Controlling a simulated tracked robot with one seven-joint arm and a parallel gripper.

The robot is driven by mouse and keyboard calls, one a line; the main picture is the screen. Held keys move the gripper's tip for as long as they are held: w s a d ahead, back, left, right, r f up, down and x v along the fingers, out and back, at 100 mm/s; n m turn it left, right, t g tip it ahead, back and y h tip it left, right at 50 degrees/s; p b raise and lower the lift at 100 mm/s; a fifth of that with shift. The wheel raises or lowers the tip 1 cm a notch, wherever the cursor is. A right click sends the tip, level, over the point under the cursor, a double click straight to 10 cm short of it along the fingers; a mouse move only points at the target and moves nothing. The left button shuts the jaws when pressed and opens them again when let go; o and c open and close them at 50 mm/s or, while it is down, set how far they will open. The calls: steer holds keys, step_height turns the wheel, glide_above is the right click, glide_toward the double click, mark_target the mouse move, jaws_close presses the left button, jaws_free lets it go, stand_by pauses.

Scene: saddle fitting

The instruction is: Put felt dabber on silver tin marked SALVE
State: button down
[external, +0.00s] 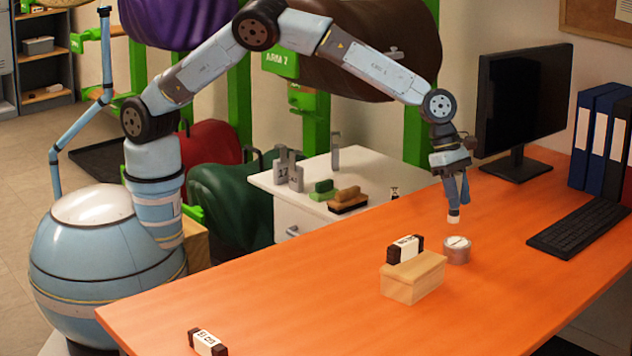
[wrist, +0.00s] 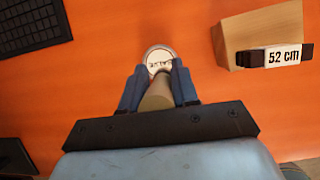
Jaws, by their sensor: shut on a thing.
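The silver tin (external: 457,250) stands upright on the orange desk, right of a wooden block holder. In the wrist view the tin (wrist: 158,58) shows its pale lid with dark lettering, too small to read surely. My gripper (external: 454,205) is shut on the felt dabber (external: 453,216), a short piece with a whitish lower end. The dabber hangs upright just above the tin, with a small gap between them. In the wrist view my gripper (wrist: 157,88) holds the dabber (wrist: 157,97) between its two blue fingers, and the dabber covers the tin's near edge.
The wooden holder (external: 412,275) with a dark, white-labelled block stands left of the tin. A similar block (external: 207,342) lies at the desk's front left. A keyboard (external: 582,230), monitor (external: 522,100) and binders (external: 602,140) are at the right. The desk's middle left is clear.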

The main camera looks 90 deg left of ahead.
steer(key=f, duration=0.1)
steer(key=w, duration=0.1)
steer(key=f, duration=0.1)
steer(key=shift+w+d+f, duration=0.25)
steer(key=shift+w+f, duration=0.05)
steer(key=shift+f, duration=1.2)
steer(key=c, duration=0.8)
jaws_free()
steer(key=shift+f, duration=0.1)
steer(key=shift+c, duration=0.2)
